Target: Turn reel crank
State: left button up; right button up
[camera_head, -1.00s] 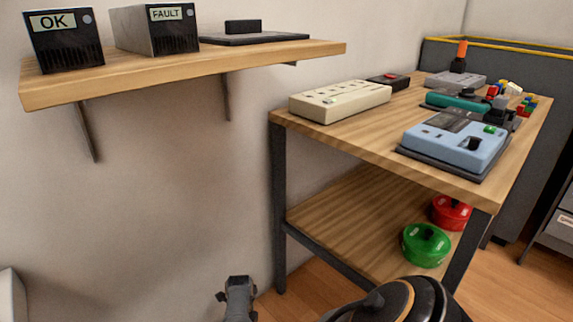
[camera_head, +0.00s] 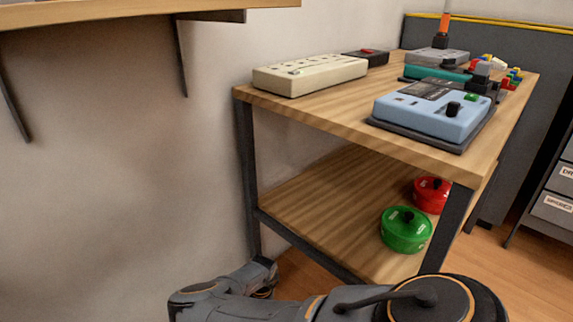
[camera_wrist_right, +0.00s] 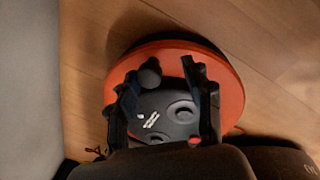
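My right gripper (camera_wrist_right: 160,78) shows in the right wrist view with its two dark fingers spread apart. Behind the fingers is an orange-red disc (camera_wrist_right: 230,95), wide and round, over a wood surface. A dark round knob (camera_wrist_right: 150,72) appears between the fingers near the left one; I cannot tell whether it is a crank handle or whether anything touches it. In the head view my right arm crosses the bottom, and its far end is near the shelf's left leg. A green reel-like drum (camera_head: 405,232) and a red one (camera_head: 431,195), each with a dark knob, sit on the lower shelf. My left gripper is not in view.
The wooden shelf unit (camera_head: 300,200) has dark legs. A cream power strip (camera_head: 310,75) and a blue device (camera_head: 430,112) are on its top. A wall shelf (camera_head: 130,10) hangs at upper left. Drawers (camera_head: 555,205) stand at the right.

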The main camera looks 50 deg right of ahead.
jog(key=r+p, duration=0.1)
jog(key=r, duration=0.1)
jog(key=shift+s+d+r+p, duration=0.15)
jog(key=shift+d+r+p, duration=0.15)
jog(key=shift+p, duration=0.1)
notch_tip(320, 180, up, 20)
jog(key=p, duration=1.5)
jog(key=shift+s+d+r, duration=0.15)
jog(key=shift+s+d, duration=0.05)
jog(key=shift+s, duration=0.25)
